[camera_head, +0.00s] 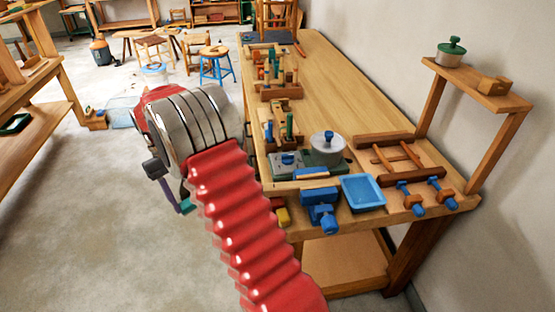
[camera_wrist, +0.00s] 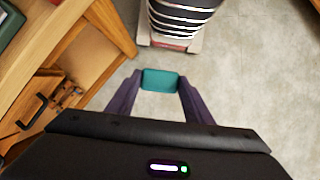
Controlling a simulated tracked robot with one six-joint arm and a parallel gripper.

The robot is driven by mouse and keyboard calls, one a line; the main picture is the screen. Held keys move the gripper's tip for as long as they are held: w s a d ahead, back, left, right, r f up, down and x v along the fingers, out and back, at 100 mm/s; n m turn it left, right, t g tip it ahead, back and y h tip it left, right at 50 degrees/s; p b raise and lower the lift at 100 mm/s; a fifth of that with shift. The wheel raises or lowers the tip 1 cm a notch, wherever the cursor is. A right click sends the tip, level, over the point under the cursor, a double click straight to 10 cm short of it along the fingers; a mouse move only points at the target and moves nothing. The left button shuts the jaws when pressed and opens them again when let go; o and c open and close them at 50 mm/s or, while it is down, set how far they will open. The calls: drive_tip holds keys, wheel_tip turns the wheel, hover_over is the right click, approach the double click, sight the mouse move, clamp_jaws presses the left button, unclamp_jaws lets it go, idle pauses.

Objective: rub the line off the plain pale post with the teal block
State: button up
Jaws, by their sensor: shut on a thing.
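My gripper (camera_wrist: 160,95) is shut on the teal block (camera_wrist: 160,79), which sits between its two dark purple fingers in the wrist view. In the head view, the block (camera_head: 186,207) shows as a small teal patch below a purple finger, left of my red arm. The block is held over the open floor, left of the long workbench, and touches nothing but the fingers. I cannot make out a plain pale post with a line on it in either view. A wooden chair frame (camera_head: 278,18) stands at the bench's far end, too small to show any line.
The long workbench (camera_head: 335,75) runs along the right wall, its near half holding tool racks, a grey pot (camera_head: 328,143), a blue tray (camera_head: 362,192) and clamps. A blue stool (camera_head: 216,64) and other stools stand farther back. The floor (camera_head: 90,220) at left is clear.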

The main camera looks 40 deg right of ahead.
drive_tip(key=s+d+r+m+t+y, duration=0.1)
drive_tip(key=s+d+r+m+t, duration=0.1)
drive_tip(key=s+d+r+m, duration=0.2)
drive_tip(key=s+d+r+m+t+y, duration=0.2)
drive_tip(key=s+d+r+m+t, duration=0.1)
drive_tip(key=s+d+m, duration=0.4)
drive_tip(key=s+d+r+m+t+y, duration=0.1)
drive_tip(key=s+d+r+m, duration=0.4)
drive_tip(key=d+m, duration=0.5)
drive_tip(key=s+m+t, duration=0.1)
drive_tip(key=m, duration=0.2)
drive_tip(key=shift+s+d+r+m+t, duration=0.3)
drive_tip(key=shift+d+r+m, duration=0.05)
drive_tip(key=shift+d+m, duration=0.05)
drive_tip(key=shift+f, duration=0.1)
drive_tip(key=shift+w+a+f, duration=0.1)
drive_tip(key=shift+f, duration=1.35)
drive_tip(key=shift+a+f, duration=0.1)
drive_tip(key=shift+f, duration=1.3)
drive_tip(key=shift+f, duration=0.5)
drive_tip(key=shift+w, duration=0.15)
drive_tip(key=shift+w+d, duration=0.85)
drive_tip(key=shift+w, duration=0.3)
